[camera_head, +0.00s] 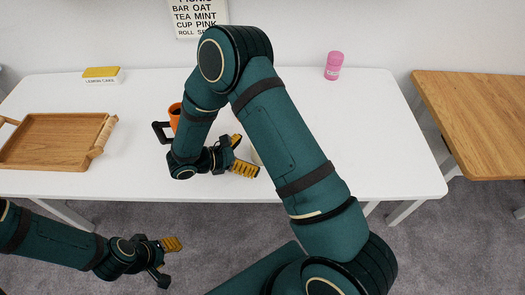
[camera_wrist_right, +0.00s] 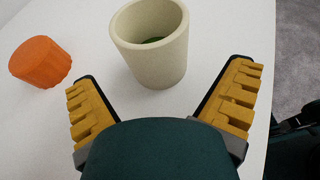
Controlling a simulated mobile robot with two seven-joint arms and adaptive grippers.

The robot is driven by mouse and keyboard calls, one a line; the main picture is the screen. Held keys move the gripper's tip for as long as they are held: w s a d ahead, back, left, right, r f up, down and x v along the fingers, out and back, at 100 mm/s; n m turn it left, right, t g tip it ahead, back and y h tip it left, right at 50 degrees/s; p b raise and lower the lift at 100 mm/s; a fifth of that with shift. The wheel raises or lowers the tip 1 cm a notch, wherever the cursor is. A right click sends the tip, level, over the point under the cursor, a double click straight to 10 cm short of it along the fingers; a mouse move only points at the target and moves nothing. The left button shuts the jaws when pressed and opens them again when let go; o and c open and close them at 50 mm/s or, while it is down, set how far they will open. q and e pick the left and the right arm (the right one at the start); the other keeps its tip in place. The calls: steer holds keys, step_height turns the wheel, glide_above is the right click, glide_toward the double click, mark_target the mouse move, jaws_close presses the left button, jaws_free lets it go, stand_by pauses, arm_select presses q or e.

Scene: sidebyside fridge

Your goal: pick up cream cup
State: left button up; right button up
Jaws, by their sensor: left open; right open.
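The cream cup (camera_wrist_right: 152,52) stands upright on the white table in the right wrist view, its open top showing something dark green inside. In the head view only a pale sliver of it (camera_head: 256,155) shows beside my right arm, which hides the rest. My right gripper (camera_head: 246,155) is open and low over the table. Its two yellow-padded fingers point toward the cup, with the cup centred ahead between them and no contact seen. My left gripper (camera_head: 171,262) is open and empty, in front of the table over the grey carpet.
An orange ribbed object (camera_wrist_right: 40,62) lies left of the cup in the wrist view. In the head view, an orange item (camera_head: 175,112) is partly behind my arm, a wooden tray (camera_head: 60,162) is at left, and a yellow-topped box (camera_head: 102,74) and pink jar (camera_head: 334,66) are at the back.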

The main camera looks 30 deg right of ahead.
steer(key=x, duration=0.3)
steer(key=b+x, duration=0.1)
steer(key=x, duration=0.1)
steer(key=shift+w+d+r, duration=0.1)
steer(key=shift+w+d, duration=0.1)
steer(key=c, duration=1.2)
